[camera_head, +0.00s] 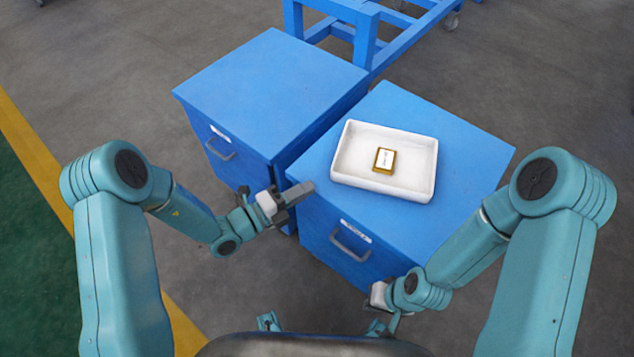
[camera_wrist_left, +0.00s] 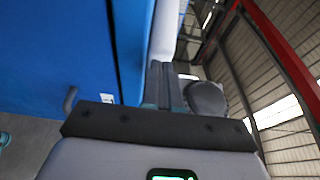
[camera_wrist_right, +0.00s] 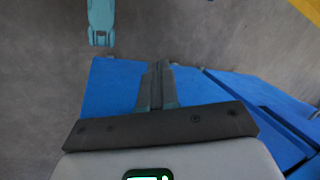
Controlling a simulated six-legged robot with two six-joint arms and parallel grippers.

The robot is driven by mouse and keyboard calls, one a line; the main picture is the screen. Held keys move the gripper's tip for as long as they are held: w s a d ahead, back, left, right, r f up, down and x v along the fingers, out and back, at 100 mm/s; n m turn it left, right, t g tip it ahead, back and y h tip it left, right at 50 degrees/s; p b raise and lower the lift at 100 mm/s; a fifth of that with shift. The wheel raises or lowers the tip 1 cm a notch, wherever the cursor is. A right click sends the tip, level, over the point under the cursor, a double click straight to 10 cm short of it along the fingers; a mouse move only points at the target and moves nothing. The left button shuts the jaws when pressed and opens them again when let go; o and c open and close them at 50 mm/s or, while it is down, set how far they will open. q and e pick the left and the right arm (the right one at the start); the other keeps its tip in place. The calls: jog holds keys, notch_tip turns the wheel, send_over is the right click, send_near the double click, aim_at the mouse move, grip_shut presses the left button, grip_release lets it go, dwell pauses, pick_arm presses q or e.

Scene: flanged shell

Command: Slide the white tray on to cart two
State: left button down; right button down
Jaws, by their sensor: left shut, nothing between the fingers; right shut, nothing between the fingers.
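A white tray (camera_head: 350,150) with a raised rim lies on top of the right blue cart (camera_head: 470,148). A small gold-and-white box (camera_head: 384,160) sits inside it. A second blue cart (camera_head: 265,80) stands close on the left. Both have small front labels too small to read. My left gripper (camera_head: 304,191) is shut and empty by the right cart's front left corner, left of the tray and apparently apart from it; its fingers also show in the left wrist view (camera_wrist_left: 163,72). My right gripper (camera_wrist_right: 157,70) is shut and empty near the right cart's front; its fingers are unclear in the head view.
Cart handles stick out at the left cart's front (camera_head: 220,150) and the right cart's front (camera_head: 350,246). A blue frame on casters (camera_head: 365,35) stands behind the carts. Grey floor (camera_head: 560,60) is open at the right. A yellow line (camera_head: 35,155) borders green floor at the left.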

aim_at(329, 177)
pick_arm(q)
jog(key=x, duration=0.4)
jog(key=shift+d, duration=0.1)
jog(key=shift+x, duration=1.1)
jog(key=shift+w+d, duration=0.2)
jog(key=shift+w, duration=0.05)
jog(key=shift+a, duration=0.1)
jog(key=shift+s, duration=0.1)
